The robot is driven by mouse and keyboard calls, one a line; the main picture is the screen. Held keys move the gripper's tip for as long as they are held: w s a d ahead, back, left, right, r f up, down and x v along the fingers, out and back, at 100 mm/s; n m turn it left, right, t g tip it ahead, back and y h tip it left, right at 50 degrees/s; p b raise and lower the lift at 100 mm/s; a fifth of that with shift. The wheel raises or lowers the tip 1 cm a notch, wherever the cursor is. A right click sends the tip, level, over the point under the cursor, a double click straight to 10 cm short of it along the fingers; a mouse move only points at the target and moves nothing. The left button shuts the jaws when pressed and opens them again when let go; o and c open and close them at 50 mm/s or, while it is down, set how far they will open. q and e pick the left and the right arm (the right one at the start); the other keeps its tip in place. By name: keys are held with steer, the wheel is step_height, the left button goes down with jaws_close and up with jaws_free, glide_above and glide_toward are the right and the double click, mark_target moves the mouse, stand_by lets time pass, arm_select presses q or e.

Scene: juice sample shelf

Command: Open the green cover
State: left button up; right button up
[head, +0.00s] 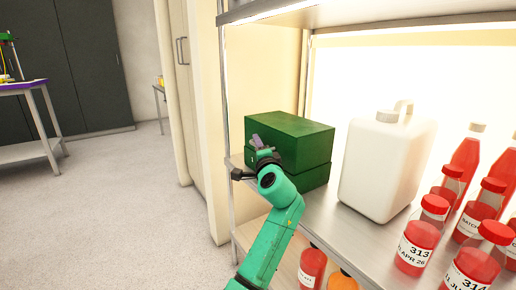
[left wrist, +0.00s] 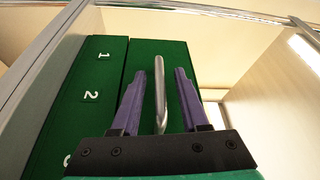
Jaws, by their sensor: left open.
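A dark green box (head: 318,176) with a green cover (head: 290,135) on top stands at the left end of the shelf. A seam shows between cover and box, and the cover looks shut. In the left wrist view the green surface (left wrist: 160,52) carries a grey metal bar handle (left wrist: 160,100), and a panel (left wrist: 88,75) beside it bears white numbers. My left gripper (head: 254,141) is at the box's left side. Its purple fingers (left wrist: 160,74) are open, one on each side of the handle, with gaps visible. My right gripper is not in view.
A white jug (head: 385,165) stands right of the box. Several red juice bottles (head: 420,240) with labels fill the right of the shelf (head: 352,232). A metal post (head: 226,110) rises close to the left of my gripper. More bottles (head: 312,268) sit on the lower shelf.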

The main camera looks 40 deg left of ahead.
arm_select(q)
jaws_close()
steer(key=shift+f, duration=0.1)
stand_by(1.2)
